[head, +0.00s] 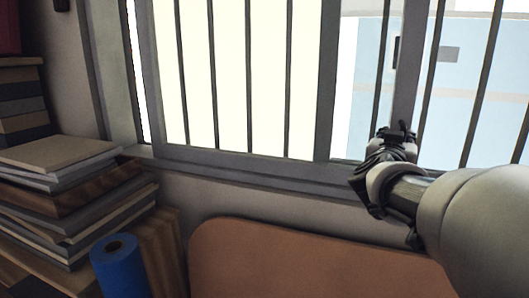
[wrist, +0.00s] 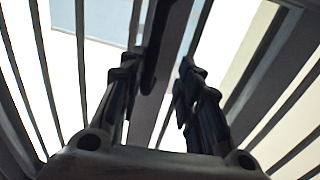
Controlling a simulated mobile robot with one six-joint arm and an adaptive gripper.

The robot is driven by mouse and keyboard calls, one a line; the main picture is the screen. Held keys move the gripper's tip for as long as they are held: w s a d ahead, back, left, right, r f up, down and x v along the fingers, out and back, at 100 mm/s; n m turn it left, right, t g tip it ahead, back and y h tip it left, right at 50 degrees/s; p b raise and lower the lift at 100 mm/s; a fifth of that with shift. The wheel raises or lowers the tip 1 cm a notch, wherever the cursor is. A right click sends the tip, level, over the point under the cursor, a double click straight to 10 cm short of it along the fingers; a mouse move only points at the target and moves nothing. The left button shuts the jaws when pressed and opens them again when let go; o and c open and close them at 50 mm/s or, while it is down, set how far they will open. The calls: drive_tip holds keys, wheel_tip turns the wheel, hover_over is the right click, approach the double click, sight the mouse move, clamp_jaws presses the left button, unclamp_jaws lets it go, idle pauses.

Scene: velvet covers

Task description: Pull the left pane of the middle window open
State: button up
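The window (head: 245,165) has a grey frame, thin vertical bars and bright panes in the head view. One broad upright stands between the pale left part and the bluish right part; another grey upright (head: 405,75) is further right, with a dark handle (head: 396,52) on it. My gripper (head: 392,135) is just below that handle, in front of the lower part of the upright. In the wrist view my gripper (wrist: 158,82) is open, its two dark fingers apart. A dark bar, likely the handle (wrist: 152,60), shows between the fingertips, nearer the left one. I cannot tell whether they touch.
A brown rounded panel, perhaps a chair or sofa back (head: 300,255), stands below the sill. Stacked books or boards (head: 70,195) and a blue roll (head: 120,268) are at the left. A narrow bright strip shows at the window's left edge, beside the outer frame (head: 115,70).

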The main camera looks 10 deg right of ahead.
drive_tip(key=p+v, duration=0.7)
drive_tip(key=v, duration=1.1)
idle(0.9)
drive_tip(key=shift+a+r, duration=0.1)
drive_tip(key=shift+r, duration=0.05)
